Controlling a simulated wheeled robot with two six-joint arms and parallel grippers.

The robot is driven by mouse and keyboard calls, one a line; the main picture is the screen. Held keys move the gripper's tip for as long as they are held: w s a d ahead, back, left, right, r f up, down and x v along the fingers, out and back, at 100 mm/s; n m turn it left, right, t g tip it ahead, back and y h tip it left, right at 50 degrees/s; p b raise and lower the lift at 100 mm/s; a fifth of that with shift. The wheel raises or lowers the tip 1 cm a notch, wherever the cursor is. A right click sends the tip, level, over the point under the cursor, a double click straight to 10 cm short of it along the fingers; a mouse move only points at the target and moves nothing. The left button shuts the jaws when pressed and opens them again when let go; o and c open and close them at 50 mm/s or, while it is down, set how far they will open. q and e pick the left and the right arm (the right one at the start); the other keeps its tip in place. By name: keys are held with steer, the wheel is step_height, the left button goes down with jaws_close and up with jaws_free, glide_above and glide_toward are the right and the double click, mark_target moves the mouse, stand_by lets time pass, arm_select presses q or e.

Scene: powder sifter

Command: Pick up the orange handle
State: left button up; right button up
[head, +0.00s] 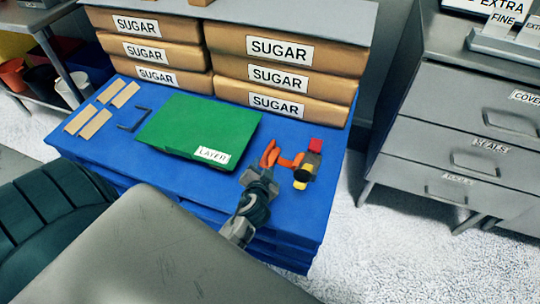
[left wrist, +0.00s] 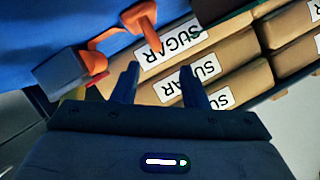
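The orange handle (head: 270,154) is at the right end of the blue table, joined to a dark block with red and yellow parts (head: 313,160). In the left wrist view the handle (left wrist: 140,18) is at the top, with an orange arm running to a grey block (left wrist: 68,68). My left gripper (head: 262,176) is just on the near side of the handle in the head view. Its fingers (left wrist: 160,76) are apart with nothing between them, and the handle is beyond their tips. Whether they touch it cannot be told. My right gripper is not in view.
A green packet labelled LAYER (head: 200,128) lies left of the handle on the blue table (head: 180,178). Stacked sugar bags (head: 285,75) line the back. Tan strips (head: 96,124) and a dark bracket (head: 134,119) lie at the left. A grey drawer cabinet (head: 420,165) stands at the right.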

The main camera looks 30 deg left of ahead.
mark_target(269, 153)
arm_select(q)
steer(key=x, duration=1.1)
steer(key=shift+w+d+b, duration=0.15)
steer(key=shift+d+b, duration=0.15)
steer(key=shift+b, duration=0.1)
jaws_close()
